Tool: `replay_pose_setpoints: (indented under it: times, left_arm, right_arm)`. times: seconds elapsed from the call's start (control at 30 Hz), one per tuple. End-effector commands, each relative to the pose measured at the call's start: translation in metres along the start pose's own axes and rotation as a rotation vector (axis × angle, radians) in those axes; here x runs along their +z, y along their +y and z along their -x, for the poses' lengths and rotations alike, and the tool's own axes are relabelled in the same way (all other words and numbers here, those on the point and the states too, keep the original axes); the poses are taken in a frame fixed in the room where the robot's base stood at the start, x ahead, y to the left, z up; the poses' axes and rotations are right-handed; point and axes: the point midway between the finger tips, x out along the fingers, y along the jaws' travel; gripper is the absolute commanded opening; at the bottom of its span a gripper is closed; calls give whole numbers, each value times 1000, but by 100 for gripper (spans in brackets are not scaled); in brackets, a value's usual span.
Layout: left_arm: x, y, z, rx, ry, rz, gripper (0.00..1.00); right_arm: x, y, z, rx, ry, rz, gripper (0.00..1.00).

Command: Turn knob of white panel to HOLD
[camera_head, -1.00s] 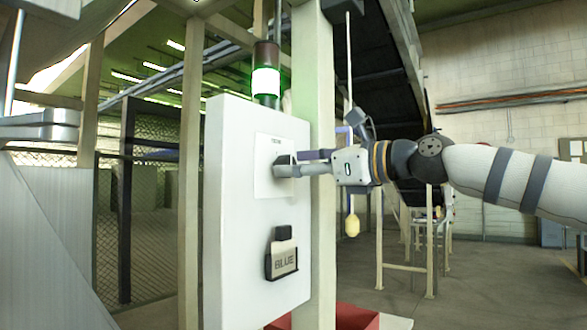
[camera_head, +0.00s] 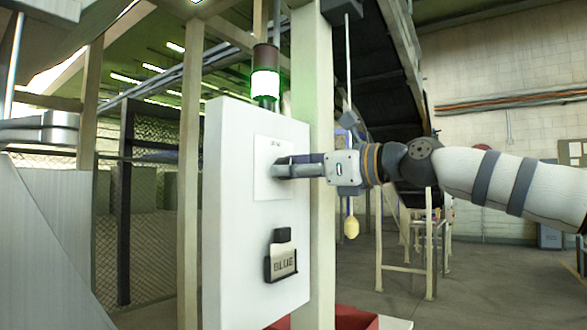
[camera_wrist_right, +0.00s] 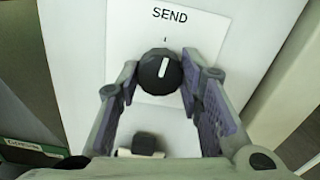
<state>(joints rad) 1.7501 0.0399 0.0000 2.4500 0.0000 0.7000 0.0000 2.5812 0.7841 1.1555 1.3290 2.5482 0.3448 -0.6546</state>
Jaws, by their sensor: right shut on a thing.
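The white panel (camera_head: 235,210) stands upright on a pale post in the head view. A white label plate (camera_head: 265,150) is on its face; in the wrist view the plate reads SEND (camera_wrist_right: 170,15). Below that word is a short tick, and the round black knob (camera_wrist_right: 155,76) has its white line pointing up, close to the tick. No HOLD marking is readable. My right gripper (camera_head: 283,166) reaches in from the right and is shut on the knob, one finger on each side. In the head view the fingers mostly hide the knob. My left gripper is out of view.
A black holder marked BLUE (camera_head: 282,259) sticks out of the panel below the knob. A signal lamp with a lit white-green section (camera_head: 265,84) stands above the panel. A yellow pull handle (camera_head: 351,227) hangs behind my right wrist. A red box (camera_head: 350,318) is on the floor below.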

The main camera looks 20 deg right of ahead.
Motion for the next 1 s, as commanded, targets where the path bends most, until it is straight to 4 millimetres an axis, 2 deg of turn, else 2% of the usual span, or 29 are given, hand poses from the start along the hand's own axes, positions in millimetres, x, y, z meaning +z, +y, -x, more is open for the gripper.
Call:
replay_pose_setpoints:
  times: [1.0]
  left_arm:
    - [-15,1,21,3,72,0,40]
  right_arm:
    - [2,1,1,1,-1,-913,6]
